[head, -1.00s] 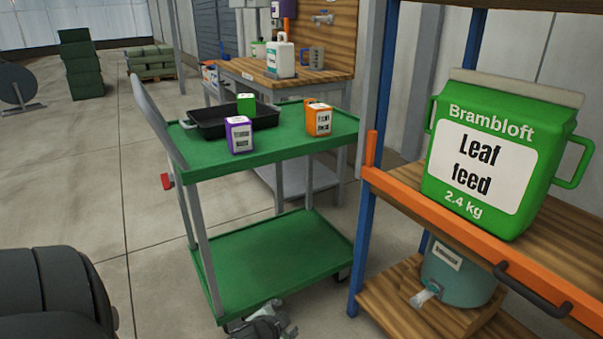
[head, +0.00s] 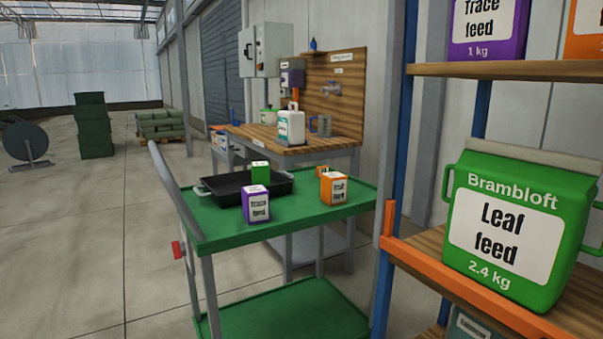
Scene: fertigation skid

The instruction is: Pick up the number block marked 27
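I cannot make out a number block marked 27 in the head view. Small cartons stand on the green cart (head: 300,226): a purple one labelled "Trace feed" (head: 256,204), an orange one (head: 333,188) with small blurred lettering, and a green one (head: 260,173) at the black tray. Neither of my grippers is in view.
A shelf rack with an orange rail (head: 450,287) stands close on the right, holding a large green "Leaf feed" bag (head: 515,225). A black tray (head: 222,190) lies on the cart. A workbench (head: 330,146) with a white jug (head: 291,126) stands behind.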

